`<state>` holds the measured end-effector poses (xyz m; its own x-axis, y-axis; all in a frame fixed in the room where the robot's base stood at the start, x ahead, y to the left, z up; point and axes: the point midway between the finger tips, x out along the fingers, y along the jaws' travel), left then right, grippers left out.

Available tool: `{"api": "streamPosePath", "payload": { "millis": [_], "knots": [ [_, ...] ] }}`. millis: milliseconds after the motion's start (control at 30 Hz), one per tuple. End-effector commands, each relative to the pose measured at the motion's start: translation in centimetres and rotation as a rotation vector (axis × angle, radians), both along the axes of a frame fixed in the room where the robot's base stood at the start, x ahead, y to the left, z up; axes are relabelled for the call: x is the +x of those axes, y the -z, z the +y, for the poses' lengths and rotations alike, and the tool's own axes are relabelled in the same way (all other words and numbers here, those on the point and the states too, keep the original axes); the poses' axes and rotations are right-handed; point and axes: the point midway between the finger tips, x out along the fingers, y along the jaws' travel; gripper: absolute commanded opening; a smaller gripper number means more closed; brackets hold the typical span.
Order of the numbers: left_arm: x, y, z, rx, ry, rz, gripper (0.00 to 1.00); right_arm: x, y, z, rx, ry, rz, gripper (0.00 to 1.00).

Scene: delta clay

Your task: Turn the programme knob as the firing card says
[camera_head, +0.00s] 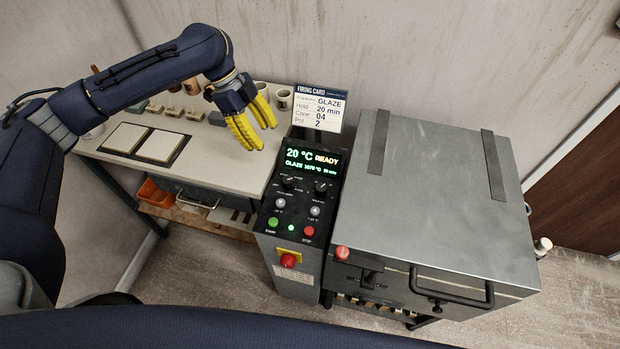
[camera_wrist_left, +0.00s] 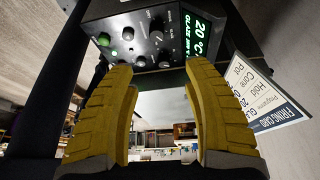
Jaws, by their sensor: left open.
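The firing card (camera_head: 320,107) stands above the control panel and reads Programme GLAZE, Hold 20 min, Cone 04, Pot 2. The display (camera_head: 312,162) reads 20 °C READY and GLAZE 1070 °C 20 min. Below it are two black knobs: a left one (camera_head: 289,183), apparently the programme knob, and a right one (camera_head: 321,187). Their small markings are hard to read. My left gripper (camera_head: 262,138) is open and empty, above the worktop left of the card, apart from the panel. The left wrist view shows the panel (camera_wrist_left: 125,22) beyond the yellow fingers. My right gripper is not in view.
The grey kiln (camera_head: 430,185) stands right of the panel. Green START (camera_head: 272,223) and red STOP (camera_head: 309,232) buttons and a red emergency knob (camera_head: 288,261) sit lower on the panel. The worktop (camera_head: 215,168) holds tiles (camera_head: 160,146) and cups (camera_head: 284,99).

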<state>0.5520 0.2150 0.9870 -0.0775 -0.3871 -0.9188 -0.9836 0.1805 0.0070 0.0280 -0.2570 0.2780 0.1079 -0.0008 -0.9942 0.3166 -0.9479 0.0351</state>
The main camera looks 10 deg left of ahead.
Motion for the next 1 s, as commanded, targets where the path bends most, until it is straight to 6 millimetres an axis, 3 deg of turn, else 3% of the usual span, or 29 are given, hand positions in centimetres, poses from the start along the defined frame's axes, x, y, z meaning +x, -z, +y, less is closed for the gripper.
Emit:
{"api": "streamPosePath", "payload": {
  "millis": [233,400,1000],
  "knots": [
    [-0.5,1.3,-0.2,0.011,0.068,-0.008,0.5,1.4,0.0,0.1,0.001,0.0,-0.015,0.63],
    [-0.8,3.7,-1.2,0.011,0.068,-0.006,0.5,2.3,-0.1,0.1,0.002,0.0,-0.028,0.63],
    [-1.8,13.3,-5.1,0.01,0.065,-0.007,0.5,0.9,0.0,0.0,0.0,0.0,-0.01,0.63]
  ]
}}
